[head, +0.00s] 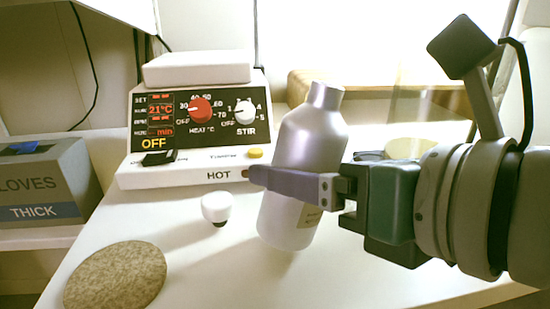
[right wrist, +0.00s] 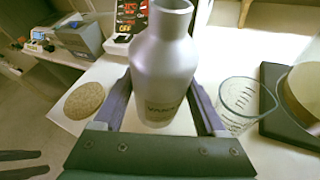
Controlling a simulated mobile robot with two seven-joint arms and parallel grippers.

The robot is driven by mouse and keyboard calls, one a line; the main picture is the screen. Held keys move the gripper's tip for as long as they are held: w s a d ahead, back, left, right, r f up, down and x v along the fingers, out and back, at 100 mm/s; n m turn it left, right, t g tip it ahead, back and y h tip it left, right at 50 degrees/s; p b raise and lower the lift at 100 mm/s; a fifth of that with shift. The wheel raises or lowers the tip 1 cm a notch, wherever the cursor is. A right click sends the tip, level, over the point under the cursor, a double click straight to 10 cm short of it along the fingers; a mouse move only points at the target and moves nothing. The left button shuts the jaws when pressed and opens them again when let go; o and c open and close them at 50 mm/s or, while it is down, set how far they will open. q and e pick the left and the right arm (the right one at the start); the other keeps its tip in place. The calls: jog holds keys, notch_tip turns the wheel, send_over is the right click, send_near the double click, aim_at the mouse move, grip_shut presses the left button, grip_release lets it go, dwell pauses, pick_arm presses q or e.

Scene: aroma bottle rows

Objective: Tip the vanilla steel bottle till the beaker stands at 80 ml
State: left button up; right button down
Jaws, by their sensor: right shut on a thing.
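The vanilla steel bottle (head: 308,140) is silver with a narrow neck and a pale label. It leans slightly, its neck toward the right in the head view. My right gripper (head: 290,185) is shut around its body. In the right wrist view the bottle (right wrist: 163,75) stands between the purple fingers (right wrist: 163,108). I cannot tell whether its base touches the table. The clear glass beaker (right wrist: 245,105) with graduation marks stands right of the bottle in the right wrist view. I see no clear liquid level in it. In the head view I cannot make out the beaker.
A hotplate (head: 190,176) reading OFF stands behind the bottle. A small white stopper-like piece (head: 216,208) and a round cork mat (head: 115,275) lie left of the bottle. A glove box (head: 45,185) is far left. A dark base (right wrist: 290,125) with a tan disc is beside the beaker.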

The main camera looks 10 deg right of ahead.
dwell(0.3)
jog(key=shift+d+r+m+y+b, duration=0.15)
jog(key=shift+m+y+b, duration=0.3)
jog(key=shift+b, duration=0.7)
jog(key=shift+w+d+m+b, duration=0.1)
jog(key=shift+m+b, duration=0.15)
jog(key=shift+b, duration=0.15)
jog(key=shift+d+m+y+b, duration=0.1)
jog(key=shift+m+y+b, duration=0.2)
jog(key=shift+b, duration=0.35)
dwell(0.4)
jog(key=shift+w+d+r+m+y+b, duration=0.1)
jog(key=shift+d+r+m+y+b, duration=0.2)
jog(key=shift+r+m+b, duration=0.4)
dwell(0.3)
jog(key=shift+a+r+m+y+b, duration=0.2)
jog(key=shift+r+m+y+b, duration=0.15)
jog(key=shift+r+m+b, duration=0.3)
jog(key=shift+a+f+b, duration=0.1)
jog(key=shift+f+b, duration=0.4)
jog(key=shift+b, duration=0.15)
dwell(0.4)
jog(key=shift+a+f+m+t+y+b, duration=0.15)
jog(key=shift+f+m+t+y+b, duration=0.25)
jog(key=shift+b, duration=0.45)
jog(key=shift+f+m+b, duration=0.25)
jog(key=shift+f+b, duration=0.05)
jog(key=shift+b, duration=0.15)
dwell(0.4)
